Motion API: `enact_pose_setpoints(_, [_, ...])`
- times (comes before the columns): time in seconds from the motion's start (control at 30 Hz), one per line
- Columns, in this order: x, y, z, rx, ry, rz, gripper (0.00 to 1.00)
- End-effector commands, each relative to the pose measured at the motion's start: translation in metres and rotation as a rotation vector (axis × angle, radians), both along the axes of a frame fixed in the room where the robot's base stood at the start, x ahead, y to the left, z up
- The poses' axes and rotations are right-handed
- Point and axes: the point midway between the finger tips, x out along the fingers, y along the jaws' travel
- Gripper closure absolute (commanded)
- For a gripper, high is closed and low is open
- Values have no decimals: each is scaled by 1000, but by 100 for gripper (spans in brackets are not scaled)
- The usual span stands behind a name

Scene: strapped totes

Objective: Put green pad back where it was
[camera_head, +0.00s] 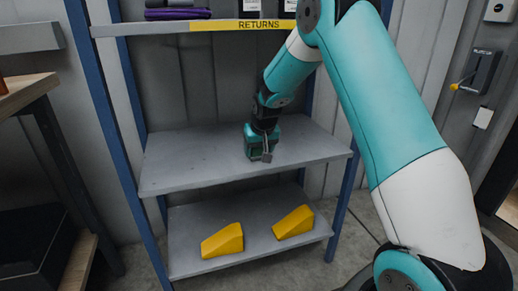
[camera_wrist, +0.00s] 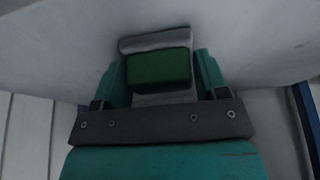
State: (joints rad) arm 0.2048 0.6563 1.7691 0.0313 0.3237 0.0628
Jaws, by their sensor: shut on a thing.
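The green pad (camera_wrist: 158,70) shows in the wrist view as a dark green block between my two teal fingers. My gripper (camera_wrist: 160,78) is shut on it. A grey band (camera_wrist: 155,41) shows just beyond the pad, and a grey piece shows under its near edge; I cannot tell what they are. In the head view my gripper (camera_head: 260,150) points down at the middle grey shelf (camera_head: 190,165), right of its centre. The pad cannot be made out clearly there, and I cannot tell whether it touches the shelf.
The middle shelf is bare left of my gripper. Two yellow wedge blocks (camera_head: 222,242) (camera_head: 293,222) lie on the bottom shelf (camera_head: 190,268). The top shelf carries a RETURNS label (camera_head: 258,25) and a dark purple item (camera_head: 178,13). Blue posts (camera_head: 113,130) stand at the rack's sides.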

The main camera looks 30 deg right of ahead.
Motion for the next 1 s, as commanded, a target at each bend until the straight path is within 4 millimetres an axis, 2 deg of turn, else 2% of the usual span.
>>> enact_pose_setpoints(0.03, [0, 0, -3, 0, 1, 0, 63])
enact_pose_setpoints(0.07, [0, 0, -2, 0, 0, 0, 26])
enact_pose_setpoints(0.13, [0, 0, -1, 0, 0, 0, 10])
enact_pose_setpoints(0.17, [0, 0, -1, 0, 0, 0, 8])
enact_pose_setpoints(0.4, [0, 0, -1, 0, 0, 0, 8])
enact_pose_setpoints(0.53, [-2, 1, 9, -1, -2, 1, 8])
enact_pose_setpoints(1.0, [-36, 11, 96, -1, -2, 0, 8])
